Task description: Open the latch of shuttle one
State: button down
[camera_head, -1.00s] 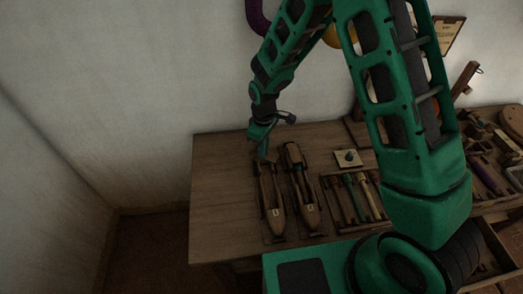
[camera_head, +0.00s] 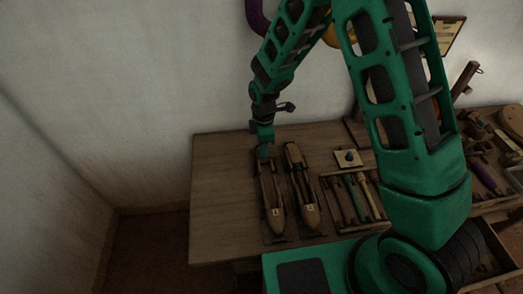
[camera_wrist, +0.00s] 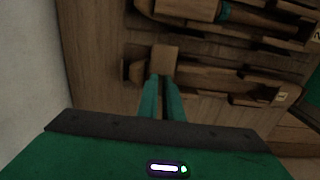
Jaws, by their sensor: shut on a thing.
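Shuttle one (camera_head: 270,190) is the left of two long wooden boat-shaped shuttles on the table, with a small pale tag near its front end. It also shows in the wrist view (camera_wrist: 215,80), lying across the picture. My gripper (camera_head: 264,152) is over its far end. In the wrist view my gripper's two green fingers (camera_wrist: 162,84) are nearly together, shut on a small wooden block (camera_wrist: 165,60) at that end, which looks like the latch. The fingers hide part of the block, so I cannot tell how far the latch is turned.
The second shuttle (camera_head: 302,190) lies close on the right. Further right are a tray (camera_head: 327,200) of coloured tools and a small pale plate (camera_head: 346,159) with a dark knob. The table's left part (camera_head: 220,190) is clear. A wall stands behind.

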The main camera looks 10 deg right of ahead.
dwell(0.4)
jog(key=c, duration=1.9)
grip_release()
notch_tip(320, 180, up, 11)
jog(key=shift+f, duration=0.15)
